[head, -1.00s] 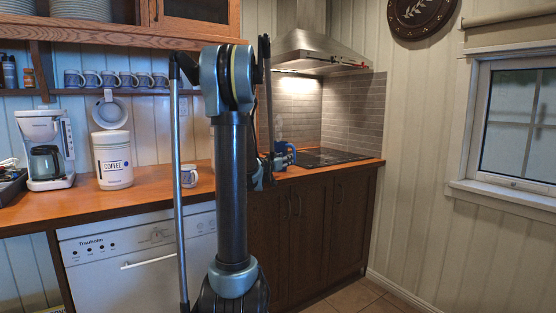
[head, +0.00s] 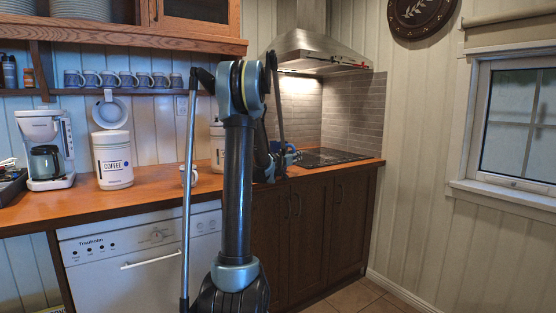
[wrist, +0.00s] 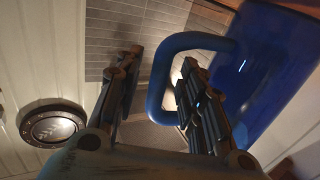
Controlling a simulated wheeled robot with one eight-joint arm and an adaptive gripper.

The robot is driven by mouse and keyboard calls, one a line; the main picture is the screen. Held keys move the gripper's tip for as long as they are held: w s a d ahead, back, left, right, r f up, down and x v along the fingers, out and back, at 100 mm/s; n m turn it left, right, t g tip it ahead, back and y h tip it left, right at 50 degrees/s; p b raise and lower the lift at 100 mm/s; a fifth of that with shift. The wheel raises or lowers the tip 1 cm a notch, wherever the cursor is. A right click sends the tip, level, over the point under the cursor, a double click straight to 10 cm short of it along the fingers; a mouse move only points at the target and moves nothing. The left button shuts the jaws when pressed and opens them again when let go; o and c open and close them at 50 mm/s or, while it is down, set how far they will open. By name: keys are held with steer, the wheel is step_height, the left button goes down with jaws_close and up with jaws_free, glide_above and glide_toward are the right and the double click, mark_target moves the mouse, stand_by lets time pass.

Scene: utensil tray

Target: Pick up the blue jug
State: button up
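The blue jug (wrist: 262,65) fills the upper right of the wrist view. Its handle (wrist: 158,82) loops out toward the picture's left. My gripper (wrist: 155,75) is open, with one finger left of the handle's outer bar and the other on the loop side. The bar lies between the fingers, with a visible gap to the left finger. Whether the right finger touches the handle I cannot tell. In the head view, the gripper (head: 278,160) is beside a small visible blue part of the jug, near the hob, with much hidden by my arm.
A white coffee canister (head: 113,160) and a coffee maker (head: 44,150) stand left on the wooden counter (head: 80,203). A mug (head: 194,177) and another canister (head: 217,148) are partly behind my arm. The black hob (head: 330,156) lies to the right. Mugs line the shelf above.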

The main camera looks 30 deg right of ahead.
steer(key=shift+w+d, duration=0.1)
steer(key=shift+d, duration=0.1)
jaws_close()
steer(key=shift+r, duration=0.15)
